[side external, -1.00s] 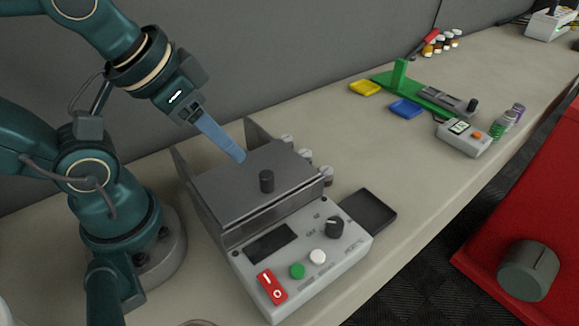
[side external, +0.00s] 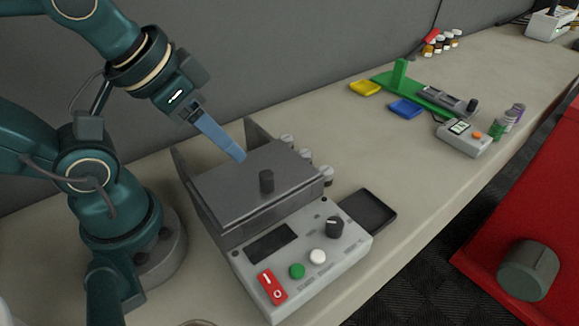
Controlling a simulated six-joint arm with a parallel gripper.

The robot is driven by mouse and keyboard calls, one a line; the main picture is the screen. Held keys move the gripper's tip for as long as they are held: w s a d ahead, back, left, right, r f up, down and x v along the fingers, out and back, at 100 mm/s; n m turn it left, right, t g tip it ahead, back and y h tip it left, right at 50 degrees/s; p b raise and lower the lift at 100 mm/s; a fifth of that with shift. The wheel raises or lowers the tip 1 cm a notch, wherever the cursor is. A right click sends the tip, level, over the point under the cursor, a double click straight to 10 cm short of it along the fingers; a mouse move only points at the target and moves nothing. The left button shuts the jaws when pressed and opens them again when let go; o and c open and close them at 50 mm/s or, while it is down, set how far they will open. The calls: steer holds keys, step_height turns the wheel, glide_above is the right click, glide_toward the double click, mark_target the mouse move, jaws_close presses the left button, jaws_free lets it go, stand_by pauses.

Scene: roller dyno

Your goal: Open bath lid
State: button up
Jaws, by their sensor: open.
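The bath is a grey box with a control panel (side external: 318,265) on its front. A black cylindrical knob (side external: 267,181) stands upright on the lid. My gripper (side external: 240,157) has blue fingers and points down and right, above the back part of the lid, behind and left of the knob. It appears apart from the knob and holds nothing that I can see. The gap between the fingers is hard to make out from this side.
Further back are a green stand (side external: 400,75), yellow (side external: 366,88) and blue (side external: 406,108) dishes and a small meter (side external: 463,138). The bench between is clear. A grey wall stands behind.

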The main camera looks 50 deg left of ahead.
steer(key=shift+o, duration=0.6)
